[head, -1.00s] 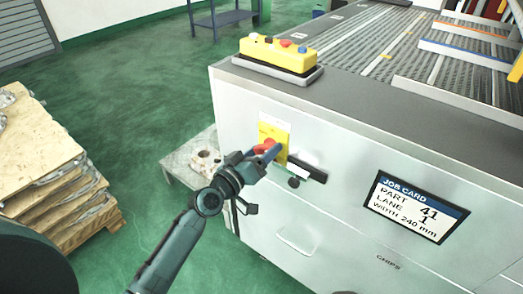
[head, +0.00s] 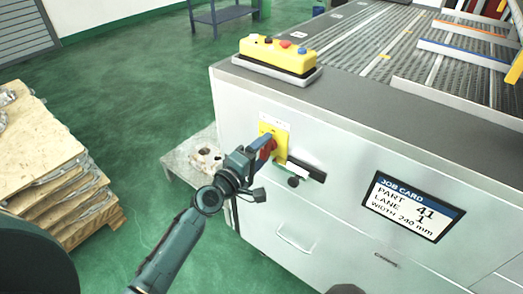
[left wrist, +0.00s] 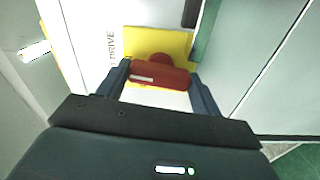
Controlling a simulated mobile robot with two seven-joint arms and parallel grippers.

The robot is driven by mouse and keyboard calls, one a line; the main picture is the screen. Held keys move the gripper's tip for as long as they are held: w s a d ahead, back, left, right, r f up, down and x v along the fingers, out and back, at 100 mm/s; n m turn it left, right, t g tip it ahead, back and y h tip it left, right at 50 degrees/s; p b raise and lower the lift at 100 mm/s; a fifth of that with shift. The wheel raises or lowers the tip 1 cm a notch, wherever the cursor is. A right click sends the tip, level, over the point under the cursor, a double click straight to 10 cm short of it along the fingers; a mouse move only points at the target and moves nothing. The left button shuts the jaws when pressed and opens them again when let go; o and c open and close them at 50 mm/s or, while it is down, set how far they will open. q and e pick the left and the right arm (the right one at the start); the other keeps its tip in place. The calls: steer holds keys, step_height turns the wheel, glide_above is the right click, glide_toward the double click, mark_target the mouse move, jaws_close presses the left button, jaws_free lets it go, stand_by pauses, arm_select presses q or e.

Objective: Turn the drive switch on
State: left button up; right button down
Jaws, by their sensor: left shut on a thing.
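The red switch handle (head: 267,149) sits on a yellow plate (head: 280,134) on the front of the light grey machine cabinet. My left gripper (head: 264,147) is at the plate, shut on the red handle. In the left wrist view, the red handle (left wrist: 158,75) lies crosswise between the two fingers, with the yellow plate (left wrist: 155,40) behind it and the word DRIVE beside it. The fingers partly hide the handle in the head view. My right gripper is not in view.
A yellow button box (head: 278,55) stands on the cabinet top. A low table with a casting (head: 207,159) and a stacked pallet (head: 50,165) are left. Green floor lies between.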

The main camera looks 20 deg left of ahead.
arm_select(q)
steer(key=shift+n, duration=0.5)
stand_by(0.3)
steer(key=o, duration=1)
steer(key=b+v, duration=0.2)
steer(key=v, duration=1.1)
steer(key=shift+s, duration=0.1)
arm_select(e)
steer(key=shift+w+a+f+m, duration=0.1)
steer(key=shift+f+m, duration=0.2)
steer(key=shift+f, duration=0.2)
